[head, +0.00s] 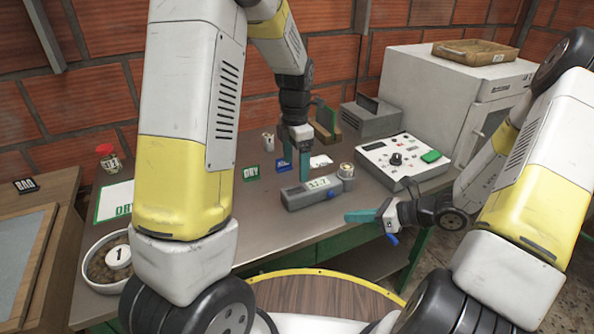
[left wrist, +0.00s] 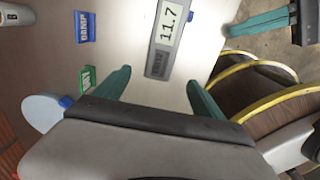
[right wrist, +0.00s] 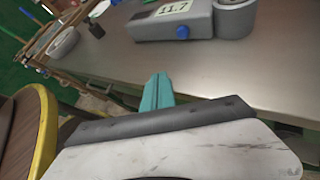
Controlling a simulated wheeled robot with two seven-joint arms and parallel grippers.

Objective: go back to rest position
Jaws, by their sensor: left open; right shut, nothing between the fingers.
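My left gripper (head: 296,163) hangs fingers-down over the table, behind the grey moisture meter (head: 311,193) whose display reads about 11.7. In the left wrist view its teal fingers (left wrist: 160,92) are spread apart with nothing between them, and the meter (left wrist: 164,50) lies ahead of them. My right gripper (head: 362,215) is at the table's front right edge, pointing left. In the right wrist view its teal fingers (right wrist: 157,92) are pressed together and empty, apart from the meter (right wrist: 172,22).
The table (head: 240,225) holds a white control box (head: 404,161), a green DRY sign (head: 251,173), a blue sign (head: 283,165), a small can (head: 347,170) and a bowl of beans (head: 99,264). A white oven (head: 450,92) stands at back right. A round yellow-rimmed wooden surface (head: 310,296) is in front.

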